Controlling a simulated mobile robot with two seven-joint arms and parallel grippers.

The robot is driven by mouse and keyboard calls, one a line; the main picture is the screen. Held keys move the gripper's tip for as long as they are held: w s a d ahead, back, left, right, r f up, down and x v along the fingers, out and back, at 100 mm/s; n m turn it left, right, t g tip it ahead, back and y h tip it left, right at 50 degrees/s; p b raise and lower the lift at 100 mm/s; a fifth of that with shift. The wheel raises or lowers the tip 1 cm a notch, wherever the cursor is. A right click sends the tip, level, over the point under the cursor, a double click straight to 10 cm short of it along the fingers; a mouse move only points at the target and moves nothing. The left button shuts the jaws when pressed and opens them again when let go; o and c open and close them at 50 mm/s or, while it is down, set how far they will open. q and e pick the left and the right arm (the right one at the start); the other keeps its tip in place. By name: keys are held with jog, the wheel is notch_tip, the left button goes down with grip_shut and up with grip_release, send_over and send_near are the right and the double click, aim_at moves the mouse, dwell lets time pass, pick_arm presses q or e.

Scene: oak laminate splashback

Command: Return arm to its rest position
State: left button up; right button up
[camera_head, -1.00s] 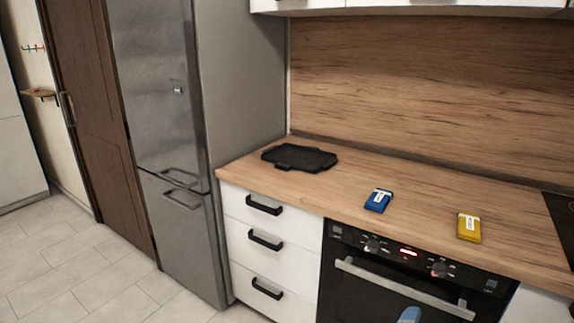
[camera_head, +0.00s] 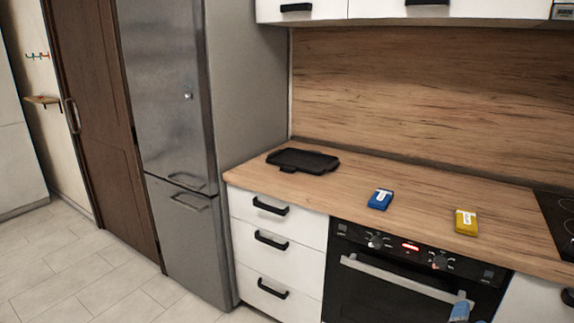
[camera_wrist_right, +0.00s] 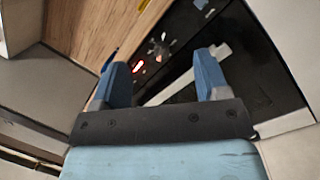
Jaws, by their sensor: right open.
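My right gripper (camera_wrist_right: 160,82) is open and empty in the right wrist view, its two blue fingers spread apart. Behind them lies the black oven front (camera_wrist_right: 180,45). In the head view only a small blue part of my right gripper (camera_head: 460,309) shows at the bottom edge, in front of the oven (camera_head: 385,285). It is below the counter top and apart from the things on it. My left gripper is not in either view.
The wooden counter (camera_head: 330,192) holds a black tray (camera_head: 303,160), a blue packet (camera_head: 380,199) and a yellow packet (camera_head: 466,222). A black hob (camera_head: 560,215) is at the right. White drawers (camera_head: 272,240) and a steel fridge (camera_head: 170,90) stand left of the oven. The tiled floor (camera_head: 70,265) is clear.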

jog(key=d+r+n+t, duration=0.1)
jog(key=d+r+n, duration=0.1)
jog(key=d+r, duration=0.35)
jog(key=s+a+f+m+g+y, duration=0.2)
jog(key=s+a+f+m+y, duration=0.1)
jog(key=s+f, duration=0.3)
jog(key=s+a+f+m+g+y, duration=0.2)
jog(key=s+a+f+m+y, duration=0.1)
jog(key=f, duration=0.5)
jog(key=s+a+f+m+g+y, duration=0.2)
jog(key=s+a+m+y, duration=0.25)
jog(key=s+a, duration=0.35)
jog(key=s+a+f+m+g+y, duration=0.25)
jog(key=s+a+m+y, duration=0.2)
jog(key=s+a, duration=0.3)
jog(key=a+r+m+t, duration=0.2)
jog(key=a+m, duration=0.3)
jog(key=a, duration=0.6)
pick_arm(q)
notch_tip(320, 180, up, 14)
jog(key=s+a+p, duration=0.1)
jog(key=p, duration=1.8)
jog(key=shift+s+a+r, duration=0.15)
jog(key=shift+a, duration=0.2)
pick_arm(e)
notch_tip(320, 180, up, 15)
jog(key=d, duration=0.1)
jog(key=shift+s+d+f+n, duration=0.15)
jog(key=shift+f+n, duration=0.05)
jog(key=shift+n, duration=0.1)
